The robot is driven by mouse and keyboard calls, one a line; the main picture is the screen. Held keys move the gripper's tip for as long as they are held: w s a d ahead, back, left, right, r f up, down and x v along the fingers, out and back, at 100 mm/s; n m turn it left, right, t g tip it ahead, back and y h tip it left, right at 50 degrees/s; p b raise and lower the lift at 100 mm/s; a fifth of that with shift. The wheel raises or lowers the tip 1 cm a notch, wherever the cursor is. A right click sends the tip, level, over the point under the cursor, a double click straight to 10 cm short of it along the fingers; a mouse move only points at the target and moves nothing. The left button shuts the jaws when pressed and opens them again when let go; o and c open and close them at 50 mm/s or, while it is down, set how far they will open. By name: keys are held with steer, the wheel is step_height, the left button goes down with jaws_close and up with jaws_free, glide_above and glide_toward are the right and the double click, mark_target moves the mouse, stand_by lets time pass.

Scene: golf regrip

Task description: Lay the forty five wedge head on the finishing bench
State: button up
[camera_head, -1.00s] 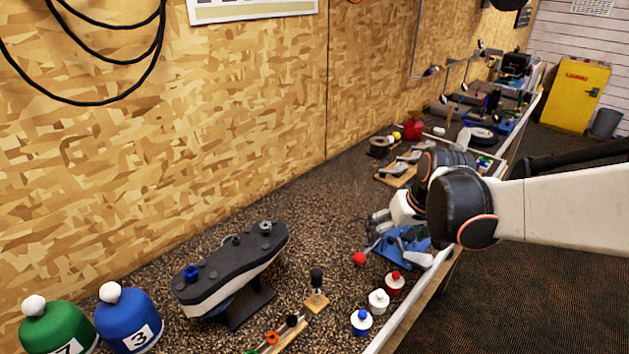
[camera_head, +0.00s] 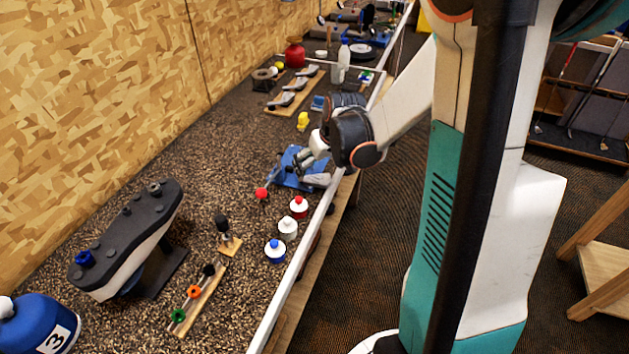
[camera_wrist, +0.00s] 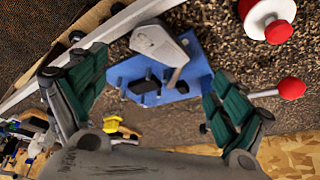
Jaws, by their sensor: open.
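A grey metal club head (camera_wrist: 160,42) sits on a blue fixture (camera_wrist: 197,68) in the wrist view. I cannot read a loft mark on it, so I cannot tell whether it is the forty five wedge. In the head view the blue fixture (camera_head: 290,180) lies near the bench's front edge, with a grey head (camera_head: 317,180) at its right side. My gripper (camera_head: 301,163) is just above the fixture. In the wrist view my gripper (camera_wrist: 158,65) is open, with its green-padded fingers apart on either side of the club head. Nothing is held.
A red-knobbed lever (camera_head: 262,194) sticks out from the fixture. White bottles with red (camera_head: 299,207), white (camera_head: 288,228) and blue (camera_head: 275,251) caps stand nearby. A wooden board (camera_head: 292,96) with several dark heads lies farther back. A pale rail (camera_head: 300,270) edges the bench.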

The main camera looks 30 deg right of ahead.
mark_target(315, 175)
steer(key=shift+w+b+x, duration=0.2)
steer(key=shift+b+x, duration=0.25)
steer(key=shift+x, duration=0.85)
steer(key=shift+w+b+x, duration=0.2)
steer(key=shift+b+x, duration=0.25)
steer(key=shift+x, duration=0.85)
steer(key=shift+r, duration=0.2)
steer(key=c, duration=1.5)
steer(key=shift+o, duration=0.2)
steer(key=shift+d+r, duration=0.1)
steer(key=shift+r, duration=0.05)
